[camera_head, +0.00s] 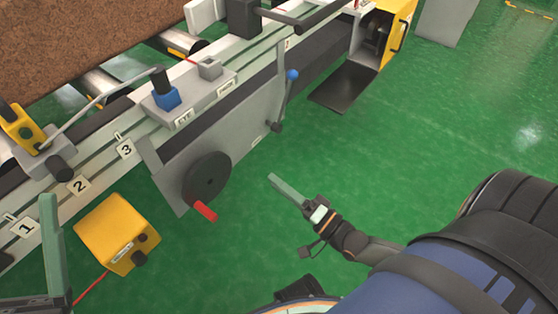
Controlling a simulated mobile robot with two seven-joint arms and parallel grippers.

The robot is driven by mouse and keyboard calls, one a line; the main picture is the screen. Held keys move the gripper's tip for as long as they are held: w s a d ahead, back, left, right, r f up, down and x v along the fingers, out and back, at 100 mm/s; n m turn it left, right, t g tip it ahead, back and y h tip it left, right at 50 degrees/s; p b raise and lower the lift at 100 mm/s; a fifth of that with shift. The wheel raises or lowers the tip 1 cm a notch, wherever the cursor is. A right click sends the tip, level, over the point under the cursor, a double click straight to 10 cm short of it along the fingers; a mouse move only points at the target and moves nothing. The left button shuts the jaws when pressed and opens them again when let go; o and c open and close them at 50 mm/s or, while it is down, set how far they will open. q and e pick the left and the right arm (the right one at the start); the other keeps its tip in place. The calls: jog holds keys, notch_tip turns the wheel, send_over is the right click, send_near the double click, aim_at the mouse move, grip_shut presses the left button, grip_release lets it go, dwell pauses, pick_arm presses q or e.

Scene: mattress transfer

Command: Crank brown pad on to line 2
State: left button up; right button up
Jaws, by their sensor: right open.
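The brown pad (85,35) lies across the rollers at the upper left and is cut off by the picture edge. A dark crank wheel (207,180) with a red handle (205,211) sits on the grey front panel. The plate for line 2 (79,185) is on the rail between plates 1 (25,228) and 3 (126,149). My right gripper (290,190) is open and empty over the green floor, right of the red handle and apart from it. My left gripper (50,245) shows at the lower left edge with one finger visible; the rest is hidden or out of frame.
A yellow box (117,233) with a dark knob is near my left gripper. A blue-knobbed lever (285,98) stands on the panel. A yellow cabinet (397,35) has a dark flap (343,87) low in front.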

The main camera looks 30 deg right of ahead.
pick_arm(q)
jog(key=shift+s+f, duration=0.1)
jog(key=shift+s, duration=0.2)
pick_arm(e)
jog(key=shift+m, duration=0.6)
dwell(0.6)
